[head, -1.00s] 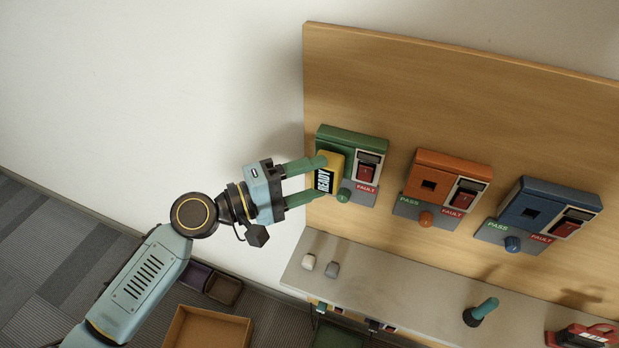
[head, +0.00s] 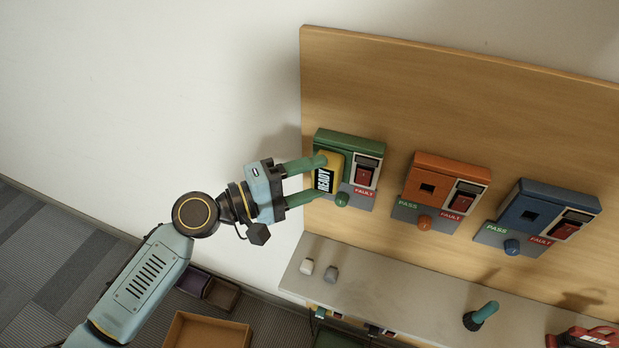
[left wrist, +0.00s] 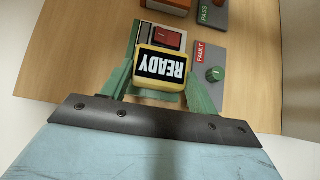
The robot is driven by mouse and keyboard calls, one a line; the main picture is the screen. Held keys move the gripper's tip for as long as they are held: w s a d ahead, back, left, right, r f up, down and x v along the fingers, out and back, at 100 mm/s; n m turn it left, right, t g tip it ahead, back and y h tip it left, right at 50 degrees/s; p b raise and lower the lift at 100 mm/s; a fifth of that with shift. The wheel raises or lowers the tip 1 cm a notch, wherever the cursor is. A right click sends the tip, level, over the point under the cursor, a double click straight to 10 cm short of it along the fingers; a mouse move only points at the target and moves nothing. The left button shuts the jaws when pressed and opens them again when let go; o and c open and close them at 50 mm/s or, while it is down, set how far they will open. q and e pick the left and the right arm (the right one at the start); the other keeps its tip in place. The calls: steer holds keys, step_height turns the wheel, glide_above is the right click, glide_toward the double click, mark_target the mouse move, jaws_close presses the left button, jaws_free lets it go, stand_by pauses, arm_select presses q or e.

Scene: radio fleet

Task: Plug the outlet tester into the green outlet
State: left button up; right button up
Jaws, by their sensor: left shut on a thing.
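The yellow outlet tester (head: 336,165) has a black face that reads READY. It sits against the left part of the green outlet (head: 348,143), covering the spot where the other outlets have a socket hole. My left gripper (head: 322,178) is shut on the tester, one green finger on each side. In the left wrist view the tester (left wrist: 161,68) is between the fingers, in front of the green outlet's red switch (left wrist: 168,38). The prongs are hidden, so I cannot tell how deep they are. My right gripper is not in view.
An orange outlet (head: 449,167) and a blue outlet (head: 549,204) are on the wooden panel (head: 450,90) to the right.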

arm_select(q)
steer(key=shift+w, duration=0.15)
stand_by(0.4)
steer(key=o, duration=1)
steer(key=shift+o, duration=0.2)
steer(key=b+v, duration=0.3)
steer(key=v, duration=1)
steer(key=shift+a, duration=0.1)
